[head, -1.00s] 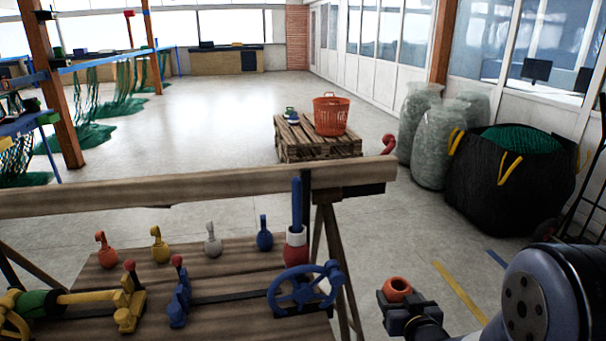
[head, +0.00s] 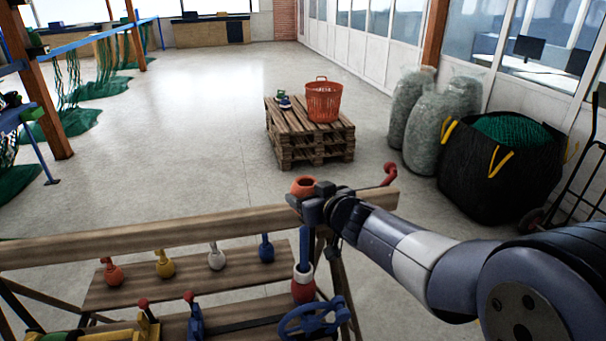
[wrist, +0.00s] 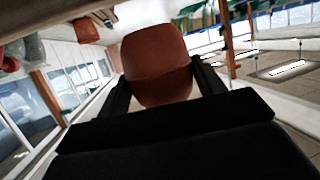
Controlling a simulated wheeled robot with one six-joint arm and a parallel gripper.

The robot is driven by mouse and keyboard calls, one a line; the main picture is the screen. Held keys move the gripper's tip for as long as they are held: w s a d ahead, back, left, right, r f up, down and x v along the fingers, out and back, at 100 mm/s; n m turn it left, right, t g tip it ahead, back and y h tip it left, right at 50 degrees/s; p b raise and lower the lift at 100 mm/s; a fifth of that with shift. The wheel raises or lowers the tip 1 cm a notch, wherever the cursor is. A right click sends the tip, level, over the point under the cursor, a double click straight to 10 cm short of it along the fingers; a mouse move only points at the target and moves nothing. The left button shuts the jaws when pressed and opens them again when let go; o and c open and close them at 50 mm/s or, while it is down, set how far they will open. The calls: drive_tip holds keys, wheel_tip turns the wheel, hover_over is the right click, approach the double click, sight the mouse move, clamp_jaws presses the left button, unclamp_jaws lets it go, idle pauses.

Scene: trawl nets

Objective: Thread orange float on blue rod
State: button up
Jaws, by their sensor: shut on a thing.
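In the wrist view the float (wrist: 156,60) sits between the two dark fingers. The blue rod (head: 304,246) stands upright on the bench, its lower part inside a red and white float (head: 303,287). In the head view the orange float appears above the rod, apart from it. The rod's top is close to or behind my gripper, so I cannot tell the depth between them.
A wooden rail (head: 150,238) runs across the bench behind the rod. A blue handwheel (head: 313,318) is in front of it. Red, yellow, white and blue knobbed pieces stand to the left. A red hook (head: 389,174) is by the rail's right end. A pallet (head: 310,140) with an orange basket (head: 323,101) stands beyond.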

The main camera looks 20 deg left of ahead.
drive_tip(key=shift+a+r, duration=0.2)
drive_tip(key=shift+r, duration=0.15)
drive_tip(key=shift+f+b, duration=4.85)
drive_tip(key=shift+f, duration=0.6)
drive_tip(key=o, duration=1.1)
drive_tip(key=p, duration=0.2)
approach(305, 228)
drive_tip(key=shift+v, duration=0.95)
